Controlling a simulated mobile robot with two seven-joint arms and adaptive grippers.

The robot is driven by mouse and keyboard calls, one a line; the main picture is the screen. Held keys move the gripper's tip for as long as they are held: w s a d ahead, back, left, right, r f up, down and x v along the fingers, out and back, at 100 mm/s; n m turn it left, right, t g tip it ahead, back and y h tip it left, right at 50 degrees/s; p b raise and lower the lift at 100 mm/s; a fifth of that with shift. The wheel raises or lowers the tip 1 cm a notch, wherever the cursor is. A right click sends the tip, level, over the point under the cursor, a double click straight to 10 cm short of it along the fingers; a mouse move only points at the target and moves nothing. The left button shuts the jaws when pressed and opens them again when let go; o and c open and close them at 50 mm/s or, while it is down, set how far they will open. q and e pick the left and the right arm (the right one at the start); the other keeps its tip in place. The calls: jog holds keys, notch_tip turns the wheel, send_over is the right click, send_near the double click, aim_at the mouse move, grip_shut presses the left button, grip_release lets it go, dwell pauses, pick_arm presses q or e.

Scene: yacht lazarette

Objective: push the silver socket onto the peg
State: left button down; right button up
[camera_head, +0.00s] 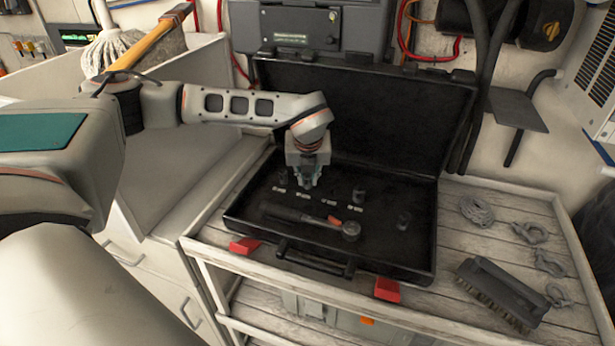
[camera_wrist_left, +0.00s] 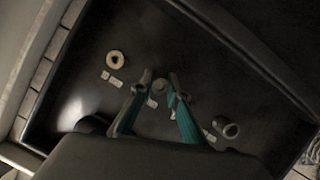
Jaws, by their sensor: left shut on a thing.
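My left gripper (camera_head: 308,183) reaches down into the open black case (camera_head: 240,216). In the left wrist view its two teal fingers (camera_wrist_left: 160,80) are closed around a small round grey piece, apparently the silver socket (camera_wrist_left: 158,87). The socket is mostly hidden by the fingers, and I cannot tell whether it touches a peg. No bare peg can be made out under it. A pale ring-shaped piece (camera_wrist_left: 116,60) is left of the fingers, and a grey socket (camera_wrist_left: 228,128) is to their right. My right gripper is not in view.
A ratchet (camera_head: 350,230) lies in the case in front of the gripper. Small white labels (camera_head: 328,201) mark the case floor. The lid (camera_head: 390,120) rises behind. A brush (camera_head: 500,290) lies on the cart.

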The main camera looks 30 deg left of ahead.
pick_arm(q)
jog(key=c, duration=1.9)
grip_release()
jog(key=v, duration=1.2)
jog(key=shift+f, duration=0.1)
